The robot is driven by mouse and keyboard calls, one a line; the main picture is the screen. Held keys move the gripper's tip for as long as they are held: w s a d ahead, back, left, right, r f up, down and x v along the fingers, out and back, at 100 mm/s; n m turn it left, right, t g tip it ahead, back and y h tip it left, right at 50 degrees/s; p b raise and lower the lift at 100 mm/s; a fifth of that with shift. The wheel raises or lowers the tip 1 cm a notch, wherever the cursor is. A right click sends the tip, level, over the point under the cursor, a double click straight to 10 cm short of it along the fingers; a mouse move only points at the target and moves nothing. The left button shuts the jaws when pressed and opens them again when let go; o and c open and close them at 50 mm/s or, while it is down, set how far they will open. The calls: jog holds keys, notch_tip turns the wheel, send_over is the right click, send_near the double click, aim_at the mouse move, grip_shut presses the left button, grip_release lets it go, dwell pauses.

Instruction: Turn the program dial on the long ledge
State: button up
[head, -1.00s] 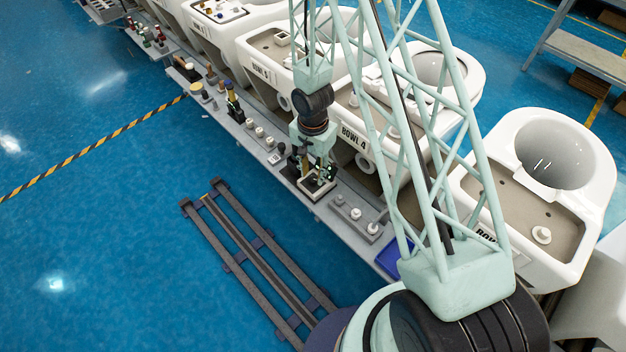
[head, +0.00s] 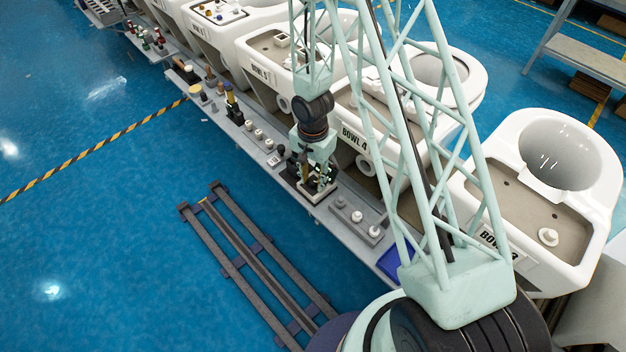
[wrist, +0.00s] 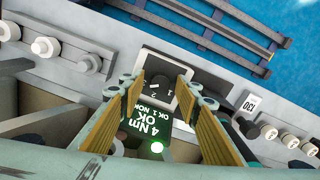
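The program dial (wrist: 161,86) is a dark round knob on a pale-framed plate with numerals, on the long grey ledge (wrist: 48,72). My gripper (wrist: 158,92) is open in the wrist view, with one gold-padded finger on each side of the dial. I cannot tell whether either finger touches it. In the head view my gripper (head: 316,178) is low over the ledge (head: 345,228) and mostly hides the dial. A green display reading "4 Nm OK" (wrist: 148,122) shows between the fingers, nearer the wrist camera.
A grey block with white knobs (head: 357,219) and a blue tray (head: 392,262) lie to the right on the ledge. White toilet bowls (head: 545,190) line the far side.

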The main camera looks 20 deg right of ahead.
jog(key=shift+c, duration=0.9)
jog(key=c, duration=0.7)
jog(key=shift+n, duration=0.6)
jog(key=n, duration=1)
jog(key=shift+n, duration=0.3)
jog(key=n, duration=1.2)
